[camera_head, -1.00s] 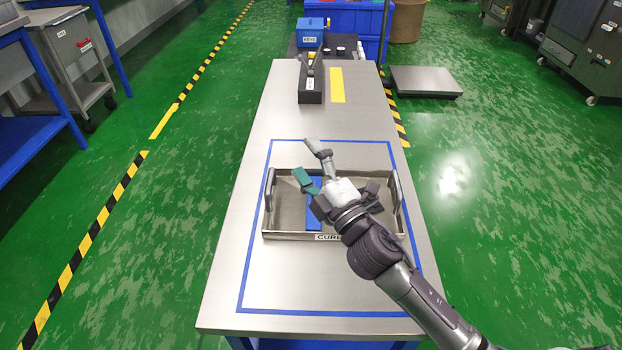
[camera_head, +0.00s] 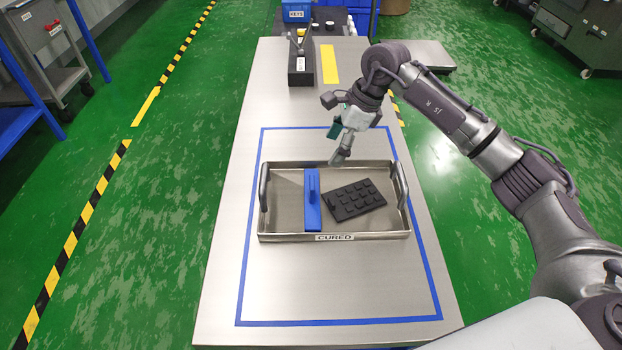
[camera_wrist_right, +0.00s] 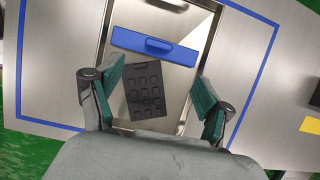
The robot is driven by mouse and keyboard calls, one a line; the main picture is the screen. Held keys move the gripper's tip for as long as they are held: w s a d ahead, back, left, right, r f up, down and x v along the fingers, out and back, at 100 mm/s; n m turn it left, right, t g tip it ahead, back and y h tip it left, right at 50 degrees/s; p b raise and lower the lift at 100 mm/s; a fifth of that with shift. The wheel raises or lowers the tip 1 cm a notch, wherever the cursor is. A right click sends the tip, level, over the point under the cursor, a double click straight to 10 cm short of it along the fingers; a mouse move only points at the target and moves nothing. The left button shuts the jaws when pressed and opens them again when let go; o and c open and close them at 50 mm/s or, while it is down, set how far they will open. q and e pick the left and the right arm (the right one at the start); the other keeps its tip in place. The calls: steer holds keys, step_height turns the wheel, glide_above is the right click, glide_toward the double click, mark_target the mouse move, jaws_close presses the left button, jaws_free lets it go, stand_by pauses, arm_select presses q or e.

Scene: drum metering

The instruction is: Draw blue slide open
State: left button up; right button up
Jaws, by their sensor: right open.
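The blue slide (camera_head: 312,212) is a flat blue bar with a raised grip. It lies lengthwise in the metal tray marked CURED (camera_head: 280,237), left of a dark plate (camera_head: 352,199) with rows of raised squares. My right gripper (camera_head: 335,129) is open and empty above the tray's far edge, apart from the slide. In the right wrist view, the open fingers (camera_wrist_right: 158,88) frame the dark plate (camera_wrist_right: 145,97), and the blue slide (camera_wrist_right: 154,47) crosses beyond them with its grip visible. My left gripper is not in view.
The tray has upright handles at both ends and stands inside a blue taped outline (camera_head: 340,321) on the steel table (camera_head: 225,290). A black holder (camera_head: 301,65) and yellow strip (camera_head: 328,64) are farther back. The near table surface is clear.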

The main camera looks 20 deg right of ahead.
mark_target(312, 181)
steer(key=b+x, duration=0.1)
steer(key=x, duration=1)
steer(key=shift+a+f+b, duration=0.2)
steer(key=shift+a+b, duration=0.05)
steer(key=shift+b, duration=0.05)
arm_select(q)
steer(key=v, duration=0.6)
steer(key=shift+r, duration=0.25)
arm_select(e)
steer(key=shift+w+a+f, duration=0.1)
steer(key=shift+a+f, duration=0.15)
steer(key=shift+f, duration=0.35)
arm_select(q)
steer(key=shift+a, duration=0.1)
arm_select(e)
steer(key=shift+c, duration=0.3)
